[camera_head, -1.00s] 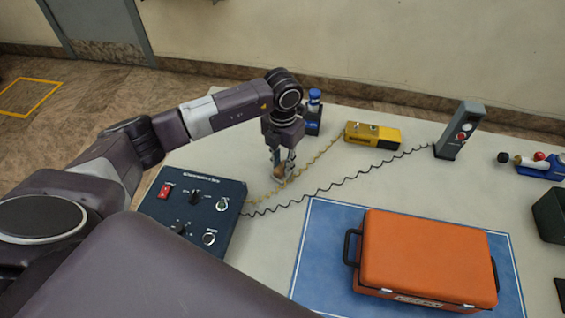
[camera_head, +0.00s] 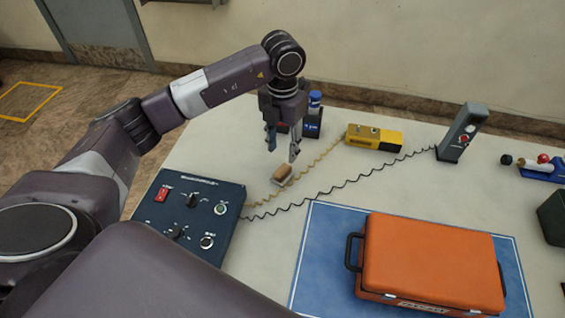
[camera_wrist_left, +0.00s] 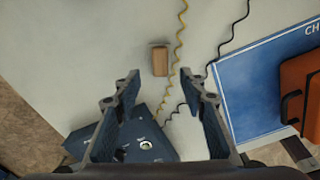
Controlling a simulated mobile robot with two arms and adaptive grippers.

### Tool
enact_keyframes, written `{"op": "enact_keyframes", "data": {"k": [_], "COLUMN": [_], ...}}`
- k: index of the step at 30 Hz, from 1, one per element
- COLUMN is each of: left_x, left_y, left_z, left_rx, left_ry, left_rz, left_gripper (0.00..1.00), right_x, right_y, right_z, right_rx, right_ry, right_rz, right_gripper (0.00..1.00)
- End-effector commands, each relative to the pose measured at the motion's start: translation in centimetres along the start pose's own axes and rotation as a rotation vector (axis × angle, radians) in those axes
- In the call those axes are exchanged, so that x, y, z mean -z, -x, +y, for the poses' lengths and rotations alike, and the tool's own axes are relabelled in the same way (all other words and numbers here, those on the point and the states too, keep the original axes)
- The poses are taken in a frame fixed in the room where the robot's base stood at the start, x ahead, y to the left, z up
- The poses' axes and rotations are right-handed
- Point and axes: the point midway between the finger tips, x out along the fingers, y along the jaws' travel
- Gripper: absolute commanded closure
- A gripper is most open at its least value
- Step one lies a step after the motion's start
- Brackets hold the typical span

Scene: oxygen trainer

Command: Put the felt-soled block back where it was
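The felt-soled block (camera_head: 282,174), a small tan-brown block, lies on the pale table behind the dark control box, close to the yellow coiled cord. It also shows in the left wrist view (camera_wrist_left: 160,60), just beyond and between the fingers, touched by neither. My left gripper (camera_head: 283,155) is above the block, fingers pointing down, spread wide and empty. In the left wrist view the two fingers (camera_wrist_left: 157,83) stand well apart. The block's underside is hidden. My right gripper is not in view.
The control box (camera_head: 192,215) with switches is at front left. An orange case (camera_head: 430,262) lies on a blue mat (camera_head: 322,235). Coiled cords cross the table.

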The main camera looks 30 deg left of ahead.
Motion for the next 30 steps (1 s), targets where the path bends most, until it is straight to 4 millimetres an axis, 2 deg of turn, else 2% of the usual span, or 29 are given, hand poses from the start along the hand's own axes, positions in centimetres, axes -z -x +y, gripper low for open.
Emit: {"op": "enact_keyframes", "data": {"k": [4,9,30], "left_x": [-0.1,0.0,0.0], "left_y": [2.5,4.0,4.2], "left_z": [0.1,0.0,0.0], "left_rx": [-0.001,-0.001,0.0], "left_ry": [0.002,0.001,0.001], "left_rz": [-0.004,-0.001,0.001], "left_gripper": [0.62,0.62,0.62], "right_x": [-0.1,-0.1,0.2], "right_y": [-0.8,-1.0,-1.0], "right_z": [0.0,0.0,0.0], "right_rx": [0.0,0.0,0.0], "right_ry": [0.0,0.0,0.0], "right_rz": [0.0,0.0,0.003], "right_gripper": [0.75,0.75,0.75]}}
